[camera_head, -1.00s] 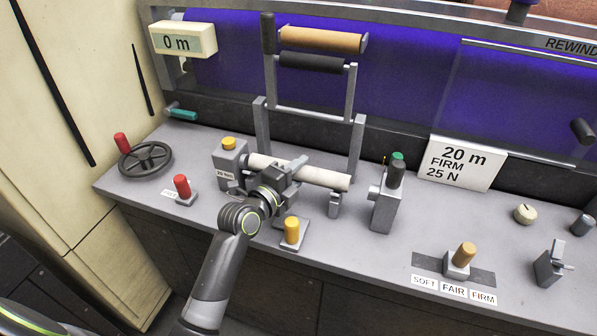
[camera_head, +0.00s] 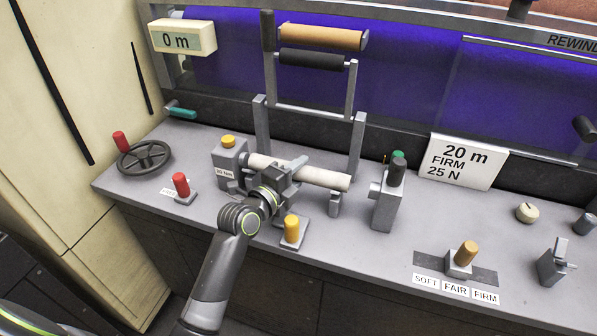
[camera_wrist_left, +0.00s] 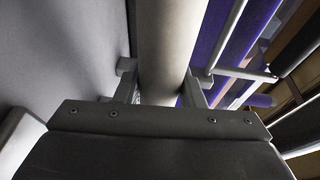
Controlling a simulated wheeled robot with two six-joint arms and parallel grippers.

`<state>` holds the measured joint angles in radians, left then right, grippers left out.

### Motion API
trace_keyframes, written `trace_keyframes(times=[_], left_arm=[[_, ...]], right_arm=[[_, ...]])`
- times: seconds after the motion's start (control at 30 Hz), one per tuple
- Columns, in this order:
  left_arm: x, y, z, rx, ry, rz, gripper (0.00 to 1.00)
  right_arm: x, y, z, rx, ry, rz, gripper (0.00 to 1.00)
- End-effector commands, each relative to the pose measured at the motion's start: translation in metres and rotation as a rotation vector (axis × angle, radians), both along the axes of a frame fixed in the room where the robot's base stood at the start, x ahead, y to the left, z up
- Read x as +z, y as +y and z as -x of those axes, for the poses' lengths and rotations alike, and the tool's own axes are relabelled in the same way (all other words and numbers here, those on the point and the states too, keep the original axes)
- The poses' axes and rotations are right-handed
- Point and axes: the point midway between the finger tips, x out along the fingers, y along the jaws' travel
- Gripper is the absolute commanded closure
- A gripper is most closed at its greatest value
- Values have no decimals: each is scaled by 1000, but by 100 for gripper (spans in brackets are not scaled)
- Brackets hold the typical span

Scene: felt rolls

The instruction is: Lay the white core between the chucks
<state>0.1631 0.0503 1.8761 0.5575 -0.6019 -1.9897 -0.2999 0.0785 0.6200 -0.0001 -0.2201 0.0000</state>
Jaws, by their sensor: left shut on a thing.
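The white core (camera_head: 325,178) lies roughly level above the bench, between the left chuck block (camera_head: 229,160) with a yellow button and the right chuck block (camera_head: 387,204) with a green-topped dark handle. Its left end is close to or at the left chuck; a gap shows between its right end and the right chuck. My left gripper (camera_head: 281,181) is shut on the core left of its middle. In the left wrist view the core (camera_wrist_left: 170,45) runs between the two fingers (camera_wrist_left: 160,92). A small grey support (camera_head: 335,203) stands under its right part. My right gripper is not in view.
A grey frame with a black roller (camera_head: 311,61) and a tan roll (camera_head: 322,38) stands behind the core. A yellow knob (camera_head: 292,229) is in front, close to my left arm. A red knob (camera_head: 181,185) and a handwheel (camera_head: 145,158) are at left. A sign (camera_head: 459,161) stands at right.

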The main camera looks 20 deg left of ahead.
Motion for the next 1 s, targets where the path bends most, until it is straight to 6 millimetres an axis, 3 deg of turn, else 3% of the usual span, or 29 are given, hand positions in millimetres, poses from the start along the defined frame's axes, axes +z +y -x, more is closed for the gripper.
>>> trace_keyframes(times=[0.33,0.37,0.53,1.0], left_arm=[[0,0,0,0,-2,1,100],[0,0,0,0,-2,1,63],[-1,0,0,0,-1,0,41],[-2,1,1,0,1,0,39]], right_arm=[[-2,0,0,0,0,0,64],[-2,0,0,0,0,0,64],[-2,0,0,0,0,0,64],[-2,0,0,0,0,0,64]])
